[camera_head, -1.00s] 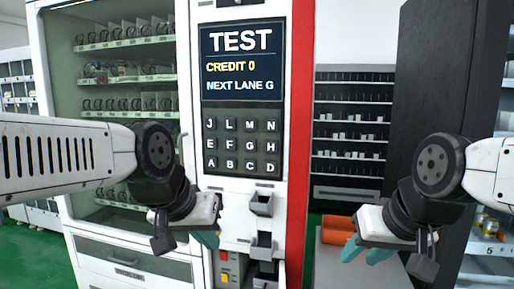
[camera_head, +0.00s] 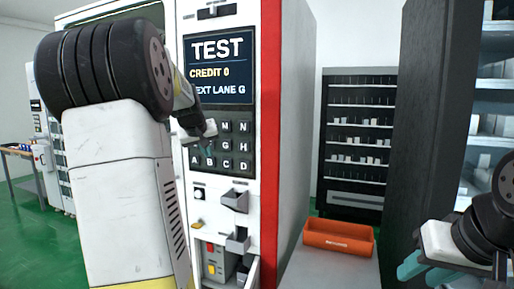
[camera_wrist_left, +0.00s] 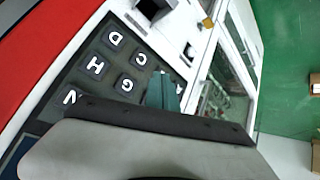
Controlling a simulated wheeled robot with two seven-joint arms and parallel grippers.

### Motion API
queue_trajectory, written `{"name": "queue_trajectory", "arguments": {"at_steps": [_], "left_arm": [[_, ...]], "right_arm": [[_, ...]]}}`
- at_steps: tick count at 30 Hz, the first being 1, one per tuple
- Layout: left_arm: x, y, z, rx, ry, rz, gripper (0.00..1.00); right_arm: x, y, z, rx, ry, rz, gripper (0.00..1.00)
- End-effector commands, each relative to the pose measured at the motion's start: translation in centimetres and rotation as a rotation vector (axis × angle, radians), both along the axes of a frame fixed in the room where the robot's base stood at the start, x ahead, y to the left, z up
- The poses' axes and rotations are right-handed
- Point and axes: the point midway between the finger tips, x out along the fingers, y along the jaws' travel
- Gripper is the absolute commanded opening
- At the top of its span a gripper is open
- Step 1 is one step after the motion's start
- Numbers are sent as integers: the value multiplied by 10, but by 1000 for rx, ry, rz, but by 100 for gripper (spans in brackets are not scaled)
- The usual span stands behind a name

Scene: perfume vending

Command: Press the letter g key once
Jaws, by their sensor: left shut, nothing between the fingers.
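The keypad (camera_head: 235,155) of dark keys with white letters is on the vending machine's front, below the screen (camera_head: 222,68). The G key (camera_head: 227,145) is in the middle row, left of H; it also shows in the left wrist view (camera_wrist_left: 126,84). My left gripper (camera_head: 208,151) is shut and empty, its teal tips in front of the keypad just left of G, covering keys around F. In the left wrist view the tips (camera_wrist_left: 163,92) are beside G; contact cannot be told. My right gripper (camera_head: 426,268) is open and empty at the lower right, away from the machine.
The screen reads TEST, CREDIT 0 and a lane line ending in G, partly covered by my left arm. Small trays (camera_head: 236,200) jut out below the keypad. An orange bin (camera_head: 338,236) rests on a grey surface right of the machine. A dark cabinet (camera_head: 425,110) stands further right.

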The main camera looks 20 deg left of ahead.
Motion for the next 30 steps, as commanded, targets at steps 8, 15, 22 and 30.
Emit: {"name": "queue_trajectory", "arguments": {"at_steps": [8, 15, 22, 30], "left_arm": [[1, 3, 0, 1, -2, 3, 0], [9, 2, 0, 2, -1, 2, 0], [38, -1, -1, 1, 1, 0, 0], [73, -4, 0, 1, -1, 1, 0]], "right_arm": [[0, 0, 0, 0, 0, 0, 36], [0, 0, 0, 0, 0, 0, 36], [0, 0, 0, 0, 0, 0, 36], [0, 0, 0, 0, 0, 0, 36]]}}
